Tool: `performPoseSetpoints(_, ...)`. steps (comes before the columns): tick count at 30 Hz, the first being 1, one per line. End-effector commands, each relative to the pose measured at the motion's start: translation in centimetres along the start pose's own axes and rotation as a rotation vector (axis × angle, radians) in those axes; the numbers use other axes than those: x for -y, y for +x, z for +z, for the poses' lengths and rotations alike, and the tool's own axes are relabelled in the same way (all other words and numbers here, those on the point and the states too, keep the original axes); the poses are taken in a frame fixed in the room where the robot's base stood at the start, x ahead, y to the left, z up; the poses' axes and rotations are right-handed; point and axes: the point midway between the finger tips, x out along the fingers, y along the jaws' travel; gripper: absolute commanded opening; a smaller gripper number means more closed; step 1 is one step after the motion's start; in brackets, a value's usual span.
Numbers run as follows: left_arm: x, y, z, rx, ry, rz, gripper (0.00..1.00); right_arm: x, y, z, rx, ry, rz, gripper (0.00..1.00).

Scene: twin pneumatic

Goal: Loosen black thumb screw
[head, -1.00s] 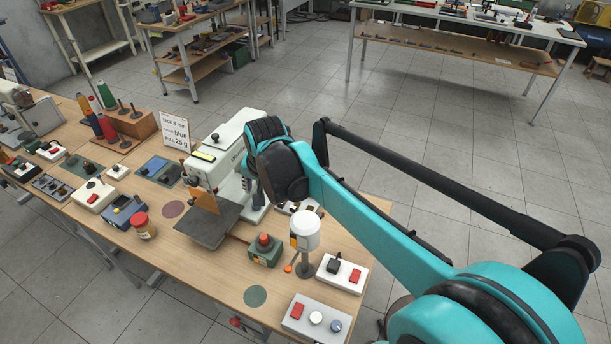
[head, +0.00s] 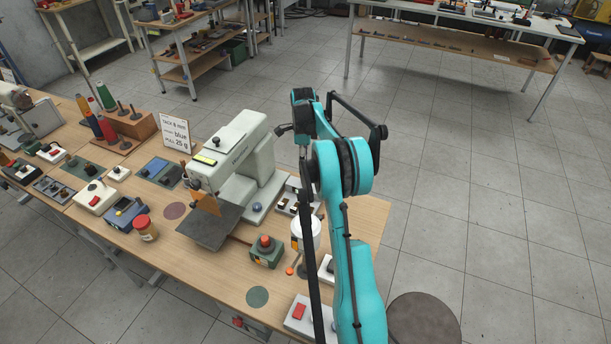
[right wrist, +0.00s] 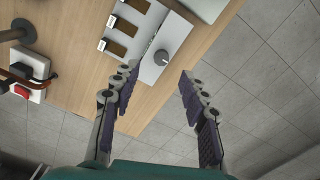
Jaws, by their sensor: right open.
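A pale sewing machine (head: 232,150) stands on the wooden bench in the head view. A small dark knob (head: 187,183) sits at its left end; it is too small to tell whether it is the black thumb screw. My right gripper (head: 282,130) is beside the machine's right end in the head view, partly hidden by my arm. In the right wrist view, my right gripper (right wrist: 158,72) is open with nothing between its fingers. My left gripper is not in view.
A round dark stool (head: 422,318) stands right of my arm.

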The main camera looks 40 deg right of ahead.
Motion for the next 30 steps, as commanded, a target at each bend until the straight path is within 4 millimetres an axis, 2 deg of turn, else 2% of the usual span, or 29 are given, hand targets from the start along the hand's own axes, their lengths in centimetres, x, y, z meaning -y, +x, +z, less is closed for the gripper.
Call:
performPoseSetpoints(8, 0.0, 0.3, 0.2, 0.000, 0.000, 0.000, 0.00, 0.7, 2.8, -0.8, -0.004, 0.063, 0.016, 0.44)
performPoseSetpoints(18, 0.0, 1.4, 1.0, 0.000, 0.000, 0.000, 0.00, 0.6, 8.0, -0.8, -0.004, 0.060, 0.014, 0.44)
performPoseSetpoints(23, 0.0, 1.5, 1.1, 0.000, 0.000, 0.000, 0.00, 0.5, 8.9, -0.8, -0.004, 0.059, 0.014, 0.44)
performPoseSetpoints(30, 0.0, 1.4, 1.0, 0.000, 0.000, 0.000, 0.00, 0.5, 8.9, -0.7, -0.004, 0.059, 0.014, 0.44)
